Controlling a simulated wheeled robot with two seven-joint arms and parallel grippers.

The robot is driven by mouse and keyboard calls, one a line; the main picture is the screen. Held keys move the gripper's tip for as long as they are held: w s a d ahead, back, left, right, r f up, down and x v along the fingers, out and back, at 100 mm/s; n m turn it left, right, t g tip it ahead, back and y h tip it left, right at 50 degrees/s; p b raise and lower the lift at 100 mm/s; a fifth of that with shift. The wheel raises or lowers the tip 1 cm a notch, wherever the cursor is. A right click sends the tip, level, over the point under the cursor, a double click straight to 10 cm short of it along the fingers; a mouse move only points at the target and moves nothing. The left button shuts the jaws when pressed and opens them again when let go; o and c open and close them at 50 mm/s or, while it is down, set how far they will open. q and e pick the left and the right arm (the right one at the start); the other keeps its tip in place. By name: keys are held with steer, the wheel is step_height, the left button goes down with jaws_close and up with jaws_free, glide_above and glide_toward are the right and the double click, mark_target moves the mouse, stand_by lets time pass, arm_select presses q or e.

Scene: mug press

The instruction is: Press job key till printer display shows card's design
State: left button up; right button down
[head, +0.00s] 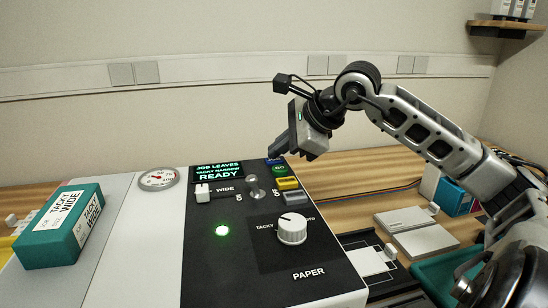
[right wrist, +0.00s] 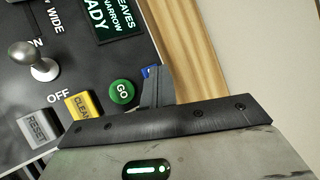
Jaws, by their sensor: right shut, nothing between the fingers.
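The printer display (head: 217,172) on the black panel reads "JOB LEAVES", "TACKY NARROW", "READY" in green letters. A blue key (head: 273,161) sits at the panel's far right edge, above the green GO key (head: 279,170); its label is not readable. In the right wrist view the blue key (right wrist: 148,71) is partly hidden by my finger. My right gripper (head: 281,149) is shut and empty, fingertips pointing down close to the blue key. I cannot tell whether they touch it. My left gripper is not in view. I cannot make out a card with a design.
Below GO are a yellow CLEAN key (head: 288,183) and a grey RESET key (head: 292,196). A grey lever (head: 254,188), a white PAPER knob (head: 292,230) and a lit green lamp (head: 222,231) are nearby. A teal box (head: 62,232) labelled TACKY WIDE lies left.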

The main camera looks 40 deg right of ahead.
mark_target(280, 161)
steer(key=shift+r+p, duration=0.5)
steer(key=shift+r, duration=0.35)
steer(key=shift+r+p, duration=1.9)
steer(key=shift+r, duration=0.7)
steer(key=shift+f, duration=0.1)
